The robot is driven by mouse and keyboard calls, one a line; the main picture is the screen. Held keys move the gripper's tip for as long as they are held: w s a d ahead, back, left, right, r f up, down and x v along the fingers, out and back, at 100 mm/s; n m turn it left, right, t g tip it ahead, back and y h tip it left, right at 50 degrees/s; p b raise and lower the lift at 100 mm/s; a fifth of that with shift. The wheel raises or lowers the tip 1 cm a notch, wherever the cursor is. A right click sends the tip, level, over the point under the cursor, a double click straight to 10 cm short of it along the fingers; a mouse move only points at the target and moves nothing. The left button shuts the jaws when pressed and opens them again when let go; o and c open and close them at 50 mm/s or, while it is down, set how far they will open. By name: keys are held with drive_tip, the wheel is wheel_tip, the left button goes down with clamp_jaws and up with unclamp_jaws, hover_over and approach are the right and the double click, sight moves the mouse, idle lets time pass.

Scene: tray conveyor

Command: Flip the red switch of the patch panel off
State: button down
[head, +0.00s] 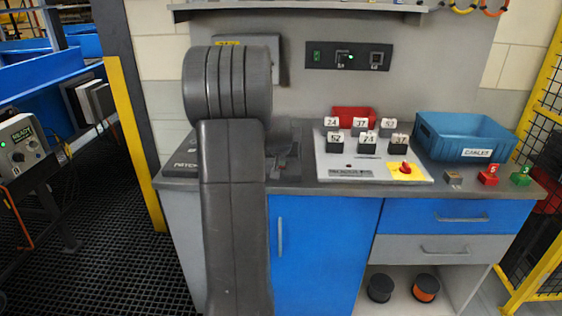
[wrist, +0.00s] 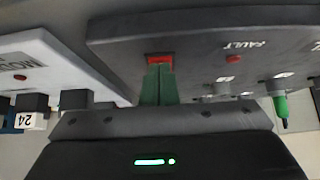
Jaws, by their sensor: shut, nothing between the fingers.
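The patch panel is a dark grey slab; in the head view its left corner (head: 183,164) shows beside my arm, which hides most of it. In the wrist view the panel (wrist: 200,42) fills the upper right, seen upside down. The red switch (wrist: 160,58) is a small red rectangle on it. My gripper (wrist: 160,76) has two green fingers, closed together and empty. Their tips are right at the red switch and cover part of it; I cannot tell whether they touch it. Its on or off position is not clear.
A red FAULT lamp (wrist: 233,58) and a green plug (wrist: 281,108) are on the panel. The white module board (head: 345,165), with numbered black blocks and a red knob (head: 404,167), lies close to the right. A blue CABLES bin (head: 440,124) stands beyond.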

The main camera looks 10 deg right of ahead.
drive_tip(key=shift+r, duration=0.2)
drive_tip(key=shift+r+p, duration=0.5)
drive_tip(key=shift+r, duration=0.15)
drive_tip(key=shift+r, duration=0.35)
drive_tip(key=p+v, duration=0.1)
drive_tip(key=v, duration=1.1)
drive_tip(key=shift+s+a, duration=0.2)
drive_tip(key=shift+s, duration=0.25)
